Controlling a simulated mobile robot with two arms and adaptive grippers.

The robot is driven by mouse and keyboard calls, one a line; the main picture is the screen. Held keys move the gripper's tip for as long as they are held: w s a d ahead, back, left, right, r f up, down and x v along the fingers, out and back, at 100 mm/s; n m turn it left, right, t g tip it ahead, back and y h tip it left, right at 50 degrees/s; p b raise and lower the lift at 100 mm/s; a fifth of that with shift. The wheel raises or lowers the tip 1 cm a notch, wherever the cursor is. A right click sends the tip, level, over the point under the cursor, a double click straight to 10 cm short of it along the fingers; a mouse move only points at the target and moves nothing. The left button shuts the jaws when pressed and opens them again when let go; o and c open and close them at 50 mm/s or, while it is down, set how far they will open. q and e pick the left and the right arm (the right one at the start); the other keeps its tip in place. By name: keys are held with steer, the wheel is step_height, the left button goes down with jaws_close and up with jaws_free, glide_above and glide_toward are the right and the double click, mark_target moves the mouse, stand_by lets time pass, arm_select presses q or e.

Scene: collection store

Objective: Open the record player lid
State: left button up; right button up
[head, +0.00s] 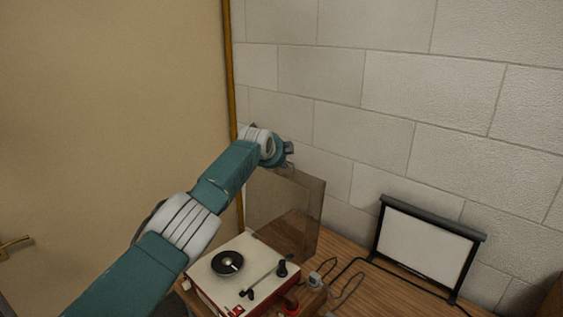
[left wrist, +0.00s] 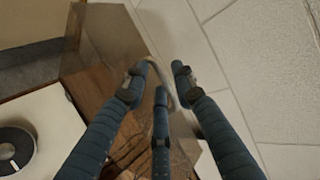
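The record player (head: 218,288) is a white-topped, red-sided box with a black record on its platter, low in the head view. Its see-through brown lid (head: 285,207) stands upright, raised at the back of the player. My left gripper (head: 288,156) is at the top edge of the lid. In the left wrist view the fingers (left wrist: 160,72) are spread apart, with the lid (left wrist: 92,60) behind and between them; I cannot tell whether they touch it. The record (left wrist: 15,147) shows at the lower left there. My right gripper is not in view.
A small framed white screen (head: 425,245) stands on the wooden table (head: 345,262) at the right. Cables and a small plug (head: 314,280) lie beside the player. A white block wall (head: 400,90) rises close behind. A beige door (head: 110,110) is at the left.

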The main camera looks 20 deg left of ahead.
arm_select(q)
steer(key=shift+d+r, duration=0.1)
steer(key=shift+r, duration=0.25)
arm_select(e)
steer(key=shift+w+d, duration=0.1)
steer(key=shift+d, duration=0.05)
arm_select(q)
steer(key=shift+d, duration=0.15)
steer(key=shift+d, duration=0.1)
steer(key=shift+s+r, duration=0.15)
steer(key=shift+s, duration=0.25)
steer(key=shift+s+r, duration=0.25)
steer(key=shift+s, duration=0.35)
steer(key=v, duration=1)
steer(key=shift+a, duration=0.2)
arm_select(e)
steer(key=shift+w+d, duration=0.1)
arm_select(q)
steer(key=shift+f, duration=0.1)
